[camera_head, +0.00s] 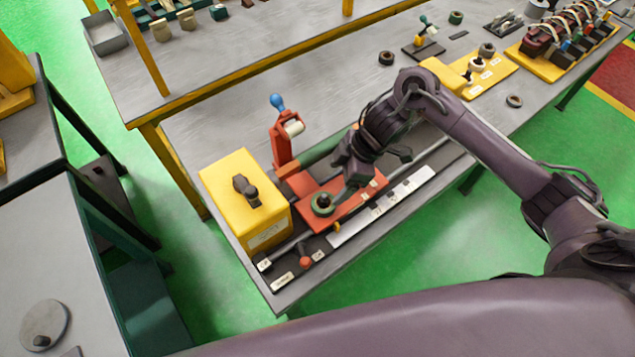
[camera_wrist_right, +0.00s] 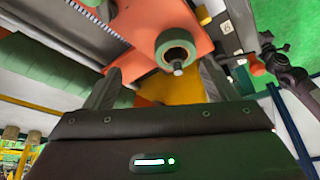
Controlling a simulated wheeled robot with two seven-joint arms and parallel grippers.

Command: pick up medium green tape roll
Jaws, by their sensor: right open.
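A green tape roll (camera_head: 322,204) sits around a peg on the orange plate (camera_head: 354,206) of the winding fixture. In the right wrist view the green roll (camera_wrist_right: 175,50) shows its pale core with the peg tip sticking out. My right gripper (camera_head: 366,176) is over the orange plate, close to the roll. In the right wrist view its two fingers (camera_wrist_right: 160,75) are apart, with the roll ahead between their tips and nothing held. A smaller-looking green roll (camera_head: 456,17) lies at the far back of the bench. My left gripper is not in view.
A yellow box (camera_head: 246,195) stands left of the plate. An orange stand with a blue knob (camera_head: 278,102) rises behind it. A dark roll (camera_head: 386,57), a brown roll (camera_head: 514,100) and a yellow rack (camera_head: 492,75) are farther back. The bench left of centre is clear.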

